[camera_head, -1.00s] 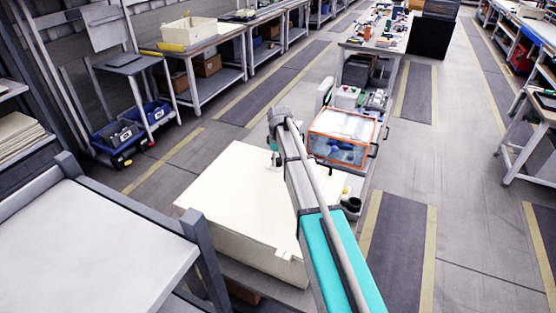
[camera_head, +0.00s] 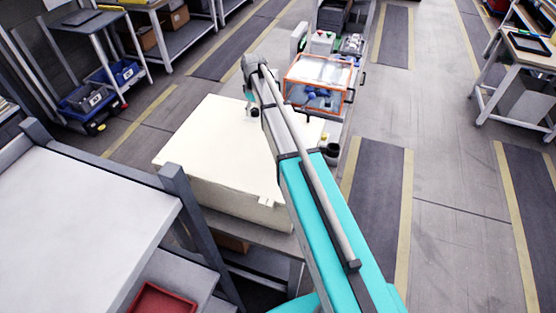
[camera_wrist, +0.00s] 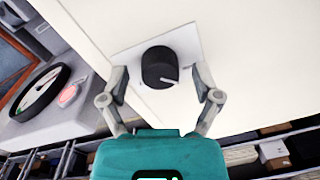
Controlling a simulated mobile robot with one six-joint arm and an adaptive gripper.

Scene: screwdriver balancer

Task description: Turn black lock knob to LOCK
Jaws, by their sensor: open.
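The black lock knob (camera_wrist: 160,68) is a round knob with a white pointer line, which points right and slightly down in the wrist view. It sits on a white square plate (camera_wrist: 193,48) on a cream surface. My gripper (camera_wrist: 162,78) is open, with its two fingers apart on the left and right of the knob. I cannot tell whether either finger touches it. In the head view my gripper (camera_head: 251,106) is over the top of the cream box (camera_head: 205,130); the knob cannot be made out there. No LOCK lettering is legible.
A round dial (camera_wrist: 40,92) and a red part (camera_wrist: 68,95) are left of the knob in the wrist view. An orange-framed clear case (camera_head: 318,82) stands beyond the box. A grey-white table (camera_head: 80,215) is at the left. The aisle floor at right is clear.

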